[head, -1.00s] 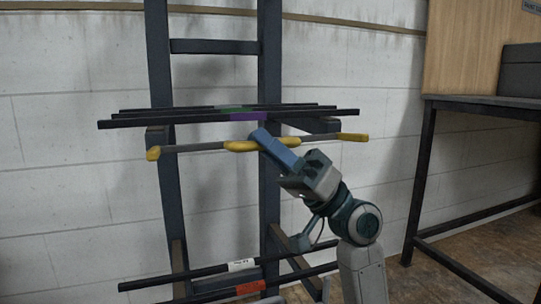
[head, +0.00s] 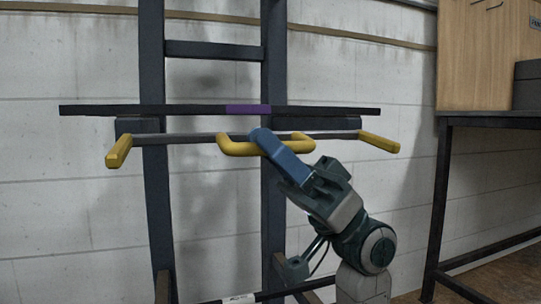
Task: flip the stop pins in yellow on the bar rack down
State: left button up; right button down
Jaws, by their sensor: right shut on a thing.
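The bar rack (head: 152,200) stands against the wall, with dark uprights. A thin grey rod crosses it, with a yellow stop pin at its left end (head: 118,151) and another at its right end (head: 380,142). Both pins stick out toward me. A yellow U-shaped handle (head: 236,149) sits at the middle of the rod. My right gripper (head: 263,140), with blue fingers, is shut on this handle and hides part of it. My left gripper is not in view.
A dark bar with a purple band (head: 248,109) lies on the rack just above the rod. A low bar with a white label (head: 238,299) shows at the bottom edge. A dark table (head: 480,119) stands at the right. The wall left of the rack is clear.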

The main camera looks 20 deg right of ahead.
jog(key=c, duration=1.4)
grip_release()
jog(key=shift+f, duration=0.1)
jog(key=shift+d+f+t, duration=0.3)
jog(key=shift+d+f, duration=0.15)
jog(key=b+v, duration=0.2)
jog(key=v, duration=0.7)
jog(key=shift+d+f, duration=0.15)
jog(key=shift+d, duration=0.05)
